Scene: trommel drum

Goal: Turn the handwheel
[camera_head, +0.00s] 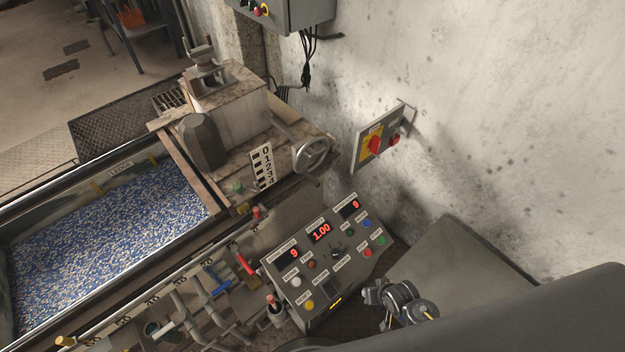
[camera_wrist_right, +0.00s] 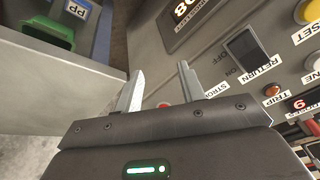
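The handwheel (camera_head: 312,152) is a grey metal wheel with spokes. It stands at the right end of the machine housing in the head view, beside a white scale plate (camera_head: 262,166) marked 0 to 4. Nothing touches the wheel. My right gripper (camera_wrist_right: 160,72) shows in the right wrist view with its two fingers apart and nothing between them. It is near the control panel, well away from the handwheel. In the head view, grey jointed parts that look like my right arm show at the lower right, but its fingertips are not clear there. My left gripper is not in view.
A control panel (camera_head: 321,262) with red displays and coloured buttons stands below the handwheel. A red-and-yellow switch box (camera_head: 378,140) is on the wall at right. A trough of blue and white pellets (camera_head: 110,235) is at left. A green bin (camera_wrist_right: 48,36) shows in the wrist view.

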